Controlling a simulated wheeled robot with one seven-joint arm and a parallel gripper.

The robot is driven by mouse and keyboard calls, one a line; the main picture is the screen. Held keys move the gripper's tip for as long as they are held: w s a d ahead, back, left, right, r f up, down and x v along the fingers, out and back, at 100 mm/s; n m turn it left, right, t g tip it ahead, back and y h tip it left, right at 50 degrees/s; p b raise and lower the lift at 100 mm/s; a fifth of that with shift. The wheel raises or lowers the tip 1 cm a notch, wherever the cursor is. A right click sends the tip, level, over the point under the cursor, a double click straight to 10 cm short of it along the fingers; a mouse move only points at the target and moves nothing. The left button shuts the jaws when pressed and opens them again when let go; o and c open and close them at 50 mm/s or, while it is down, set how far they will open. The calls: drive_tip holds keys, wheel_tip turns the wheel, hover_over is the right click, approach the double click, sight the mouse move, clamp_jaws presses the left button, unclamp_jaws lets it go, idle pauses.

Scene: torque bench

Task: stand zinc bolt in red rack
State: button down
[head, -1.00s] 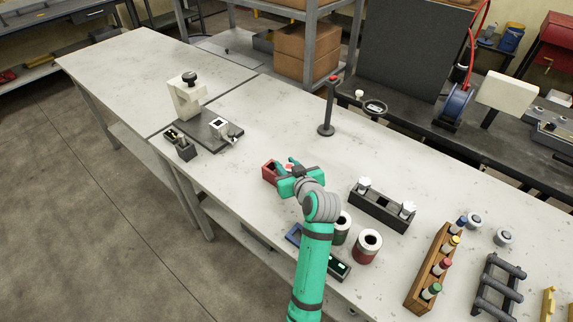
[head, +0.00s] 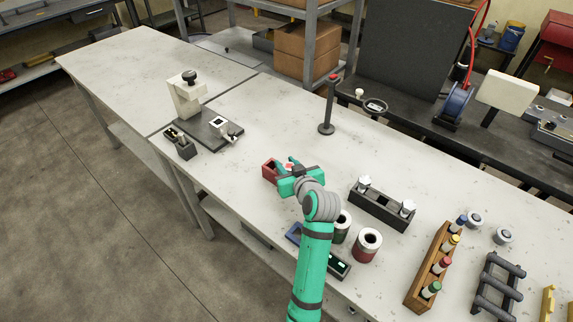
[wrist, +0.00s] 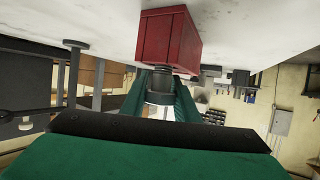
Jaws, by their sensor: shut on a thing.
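The red rack (head: 268,174) is a small block with a dark opening on top, standing on the pale bench left of my gripper (head: 287,166). In the wrist view the red rack (wrist: 167,36) fills the upper middle, just beyond the fingertips. My gripper (wrist: 158,88) is shut on a dark grey round piece (wrist: 157,98), which I take to be the zinc bolt, between the green fingers. The piece overlaps the rack's edge in this view; I cannot tell whether they touch or whether it is in the opening. In the head view my gripper hides the bolt.
A black holder with white-topped pieces (head: 381,208) stands right of my arm. Red (head: 367,247) and green (head: 342,228) cans stand close beside my forearm. A post with a red top (head: 328,105) stands behind. A clamp fixture (head: 208,128) is at left. Bench between is clear.

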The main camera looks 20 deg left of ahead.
idle(0.4)
drive_tip(key=c, duration=1.3)
unclamp_jaws()
drive_tip(key=v, duration=1)
drive_tip(key=shift+s+d+r, duration=0.2)
drive_tip(key=shift+s+r, duration=0.05)
